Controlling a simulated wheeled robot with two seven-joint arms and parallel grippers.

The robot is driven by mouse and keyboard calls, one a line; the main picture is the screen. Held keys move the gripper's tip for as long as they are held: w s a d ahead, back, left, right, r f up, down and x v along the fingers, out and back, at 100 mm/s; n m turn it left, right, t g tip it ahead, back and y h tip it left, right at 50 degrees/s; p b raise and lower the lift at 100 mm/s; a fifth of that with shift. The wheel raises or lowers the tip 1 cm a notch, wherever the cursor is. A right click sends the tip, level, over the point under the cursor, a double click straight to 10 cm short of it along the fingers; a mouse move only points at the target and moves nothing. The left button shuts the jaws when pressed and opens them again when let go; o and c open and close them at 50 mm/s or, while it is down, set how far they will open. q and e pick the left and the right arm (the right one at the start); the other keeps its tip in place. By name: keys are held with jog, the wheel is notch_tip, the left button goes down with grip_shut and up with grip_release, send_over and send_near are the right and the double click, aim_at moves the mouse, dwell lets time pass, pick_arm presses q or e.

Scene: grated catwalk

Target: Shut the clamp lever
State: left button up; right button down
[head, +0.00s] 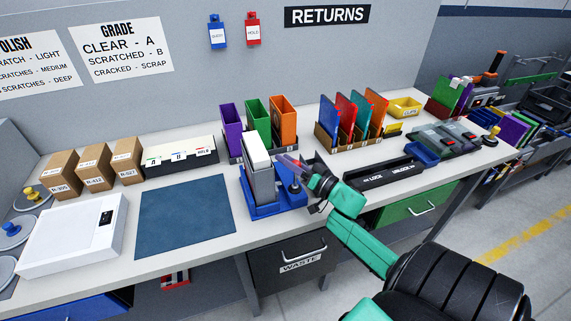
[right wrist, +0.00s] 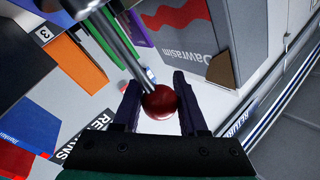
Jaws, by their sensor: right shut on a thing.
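The blue clamp fixture (head: 278,208) stands on the bench near its front edge, right of the blue mat. A pale grey, slab-like block (head: 259,178) stands upright in it. My right gripper (head: 291,163) is at the right side of the fixture, above its base. In the right wrist view, its dark fingers are closed on a red ball knob (right wrist: 159,103) at the end of the metal clamp lever (right wrist: 124,45). My left gripper is not in view.
A dark tray marked LOCK and UNLOCK (head: 384,174) lies right of my forearm. Purple, green and orange bins (head: 258,120) stand behind the fixture. A flat blue mat (head: 186,221) and a white scale-like box (head: 72,236) lie to the left. The mat is clear.

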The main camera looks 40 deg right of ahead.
jog(key=shift+s+a+n+t+y+b, duration=0.2)
jog(key=shift+s+n+t+b, duration=0.2)
jog(key=shift+s+t+b, duration=0.15)
jog(key=shift+s+a+n+t+y+b, duration=0.1)
jog(key=shift+s+n+t+y+b, duration=0.1)
jog(key=shift+s+n+t+b, duration=0.3)
jog(key=shift+s+a+r+n+t+y, duration=0.1)
jog(key=shift+s+a+n+t+y, duration=0.1)
jog(key=shift+s+n+t+y, duration=0.15)
jog(key=shift+s+a, duration=0.1)
jog(key=shift+s, duration=0.3)
jog(key=c, duration=0.5)
grip_release()
jog(key=shift+s, duration=0.1)
jog(key=shift+o, duration=0.2)
jog(key=shift+s+a, duration=0.1)
jog(key=shift+s, duration=0.05)
